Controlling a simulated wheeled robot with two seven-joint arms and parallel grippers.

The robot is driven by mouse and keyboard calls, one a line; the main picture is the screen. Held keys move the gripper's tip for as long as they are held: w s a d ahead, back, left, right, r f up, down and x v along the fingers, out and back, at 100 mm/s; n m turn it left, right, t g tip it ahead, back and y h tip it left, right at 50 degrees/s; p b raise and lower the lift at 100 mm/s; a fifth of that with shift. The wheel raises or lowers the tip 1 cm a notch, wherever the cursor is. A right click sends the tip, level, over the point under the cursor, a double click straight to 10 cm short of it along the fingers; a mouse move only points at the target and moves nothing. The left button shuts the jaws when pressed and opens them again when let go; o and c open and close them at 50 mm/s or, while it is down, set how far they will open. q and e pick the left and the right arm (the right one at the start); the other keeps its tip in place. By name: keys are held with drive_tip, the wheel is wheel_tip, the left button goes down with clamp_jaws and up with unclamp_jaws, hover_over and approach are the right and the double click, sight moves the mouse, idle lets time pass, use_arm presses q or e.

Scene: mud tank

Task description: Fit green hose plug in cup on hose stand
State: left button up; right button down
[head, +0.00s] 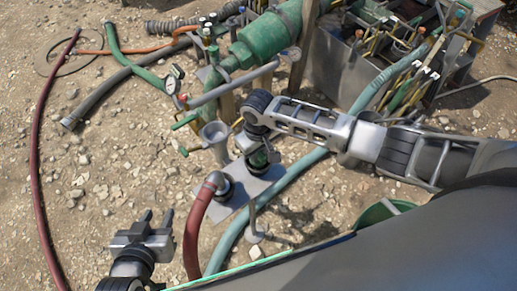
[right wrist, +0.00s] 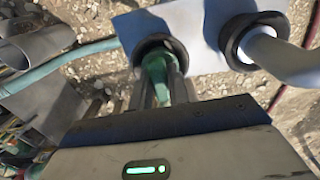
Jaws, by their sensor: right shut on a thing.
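The hose stand (head: 266,188) is a flat grey plate with dark-rimmed cups. My right gripper (head: 258,155) is over the stand, shut on the green hose plug (right wrist: 157,70). In the right wrist view the plug lies between the two fingers, its far end at a dark-rimmed cup (right wrist: 160,44). I cannot tell how deep it sits. A second cup (right wrist: 236,40) holds a pale elbow, which in the head view is the end of the red hose (head: 193,232). My left gripper (head: 157,218) is open and empty, left of the red hose.
A grey funnel (head: 215,134) stands just behind the plate. A teal hose (head: 290,180) runs past the stand's right side. Green pipework (head: 262,40) and a metal tank with valves (head: 350,70) stand behind. Stony ground at the left is mostly clear around a long red hose (head: 38,150).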

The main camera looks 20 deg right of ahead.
drive_tip(key=shift+f+b, duration=0.3)
drive_tip(key=shift+f, duration=0.35)
idle(0.5)
drive_tip(key=c, duration=1.3)
unclamp_jaws()
drive_tip(key=shift+o, duration=0.2)
wheel_tip(320, 180, up, 16)
drive_tip(key=p, duration=0.2)
